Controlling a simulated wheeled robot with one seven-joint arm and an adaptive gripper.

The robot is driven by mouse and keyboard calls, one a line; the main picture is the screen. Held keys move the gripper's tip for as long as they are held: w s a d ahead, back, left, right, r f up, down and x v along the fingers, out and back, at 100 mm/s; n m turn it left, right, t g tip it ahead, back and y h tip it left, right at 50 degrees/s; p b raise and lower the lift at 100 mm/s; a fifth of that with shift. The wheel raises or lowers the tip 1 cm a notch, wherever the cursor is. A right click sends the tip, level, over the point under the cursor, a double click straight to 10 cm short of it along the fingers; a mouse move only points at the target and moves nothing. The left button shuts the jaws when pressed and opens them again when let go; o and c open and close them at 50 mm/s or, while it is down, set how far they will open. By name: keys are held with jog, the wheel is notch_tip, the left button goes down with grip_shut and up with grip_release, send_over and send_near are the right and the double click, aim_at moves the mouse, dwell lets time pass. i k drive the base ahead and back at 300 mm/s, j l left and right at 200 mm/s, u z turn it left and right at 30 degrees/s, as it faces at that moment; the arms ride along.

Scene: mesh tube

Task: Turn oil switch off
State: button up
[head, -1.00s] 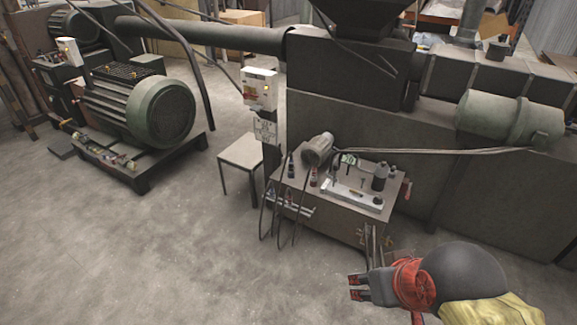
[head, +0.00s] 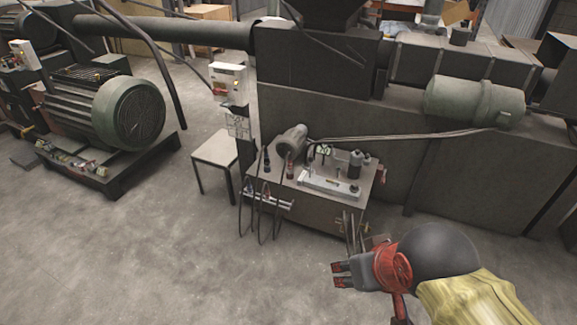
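A low hydraulic unit (head: 325,214) with hoses, a small motor (head: 292,139) and a dark bottle (head: 355,163) on its top stands in the middle. A white control box (head: 227,80) with small coloured marks is on a post behind and left of it. I cannot tell which part is the oil switch; no switch is clear at this size. My gripper (head: 338,274) is at the lower right, in front of the unit and apart from it, pointing left. Its two dark fingers look spread, with nothing between them.
A small white table (head: 215,149) stands left of the unit. A large green motor (head: 128,112) on a dark base is at the left. A big grey machine (head: 320,105) fills the back. The concrete floor (head: 130,260) in front is clear.

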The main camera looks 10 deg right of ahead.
aim_at(218, 91)
jog(key=z, duration=0.35)
jog(key=i+j+z, duration=0.15)
jog(key=j+z, duration=0.15)
jog(key=i+j+z, duration=0.15)
jog(key=j+z, duration=0.5)
jog(key=j, duration=0.2)
jog(key=i+j+z, duration=0.15)
jog(key=j, duration=1.35)
jog(key=j+z, duration=0.15)
jog(key=j, duration=1.3)
jog(key=i, duration=0.05)
